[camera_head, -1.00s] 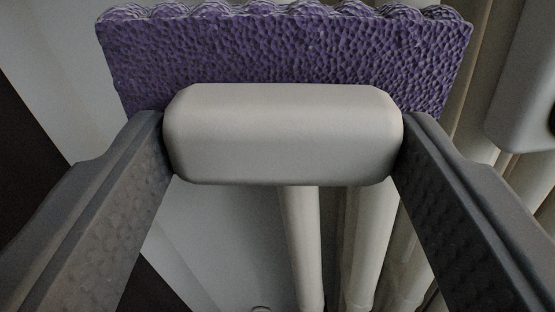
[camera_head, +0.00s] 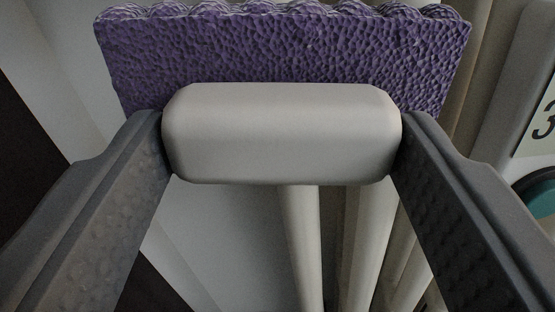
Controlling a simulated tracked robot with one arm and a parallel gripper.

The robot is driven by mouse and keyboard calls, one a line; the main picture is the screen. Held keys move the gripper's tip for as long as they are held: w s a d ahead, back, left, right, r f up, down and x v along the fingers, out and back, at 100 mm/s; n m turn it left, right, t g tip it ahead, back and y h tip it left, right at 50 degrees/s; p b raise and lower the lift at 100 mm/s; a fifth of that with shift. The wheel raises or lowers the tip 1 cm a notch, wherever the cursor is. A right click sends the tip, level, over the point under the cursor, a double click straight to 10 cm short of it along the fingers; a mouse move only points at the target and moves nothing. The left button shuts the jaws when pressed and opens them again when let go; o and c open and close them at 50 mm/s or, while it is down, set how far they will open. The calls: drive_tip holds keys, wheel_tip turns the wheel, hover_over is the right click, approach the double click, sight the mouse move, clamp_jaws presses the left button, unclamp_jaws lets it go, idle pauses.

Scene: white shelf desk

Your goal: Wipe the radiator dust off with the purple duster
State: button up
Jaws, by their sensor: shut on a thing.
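The purple duster (camera_head: 285,52) fills the top middle of the view, with a bumpy textured face and a pale grey handle (camera_head: 282,135). My gripper (camera_head: 282,140) is shut on the handle, one dark finger at each end of it. The radiator (camera_head: 372,245) shows as pale vertical tubes below and to the right of the duster. Most of it is hidden behind the duster and my right finger. I cannot tell whether the duster touches it, and no dust can be made out.
A pale rounded unit (camera_head: 503,110) with a dark digit on a light panel and a teal round part (camera_head: 540,192) stands at the right edge. A pale wall surface (camera_head: 215,235) is at the left of the tubes. A dark area (camera_head: 22,130) lies at the far left.

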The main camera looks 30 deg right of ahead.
drive_tip(key=shift+r+p, duration=0.85)
drive_tip(key=shift+r, duration=1.15)
wheel_tip(320, 180, down, 16)
drive_tip(key=b, duration=0.3)
drive_tip(key=shift+b, duration=0.35)
idle(0.5)
drive_tip(key=shift+s+a, duration=0.1)
drive_tip(key=v, duration=0.6)
drive_tip(key=shift+r, duration=0.1)
idle(0.4)
